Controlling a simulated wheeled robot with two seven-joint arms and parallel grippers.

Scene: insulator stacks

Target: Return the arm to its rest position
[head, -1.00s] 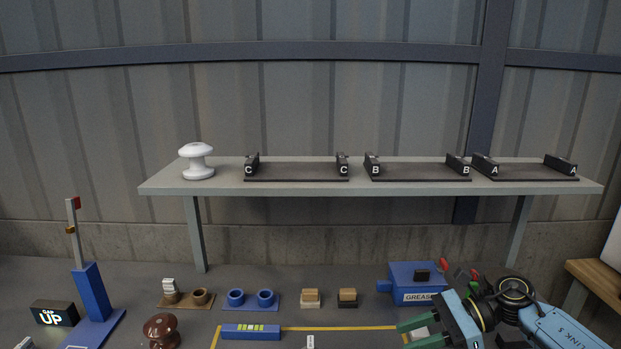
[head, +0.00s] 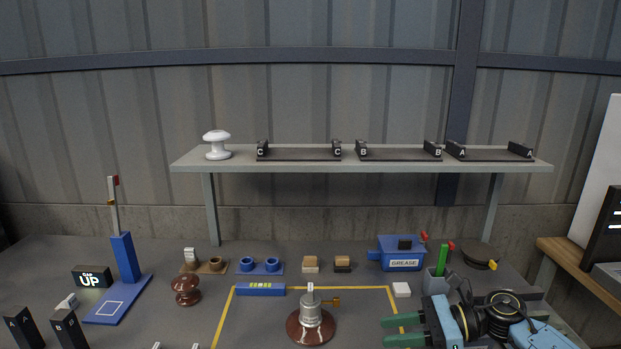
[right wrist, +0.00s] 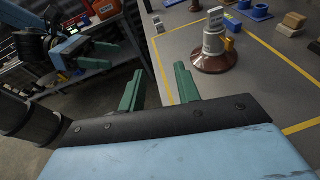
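My right arm comes in from the lower right in the head view. Its gripper (head: 389,332) has two green fingers held apart with nothing between them, by the right side of the yellow outline on the table. In the right wrist view the same gripper (right wrist: 157,88) is open and empty. A brown-based insulator with a grey metal top (head: 311,318) stands upright inside the outline, left of the gripper and apart from it. It also shows in the right wrist view (right wrist: 213,50). My left gripper (right wrist: 92,62) shows small in the right wrist view, its green fingers apart.
A white block (head: 401,290) and a blue grease box (head: 403,261) lie beyond the right gripper. A green-handled item stands in a grey holder (head: 437,282) close to the arm. A brown insulator (head: 185,290) stands left. A shelf (head: 365,167) carries a white insulator (head: 217,145).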

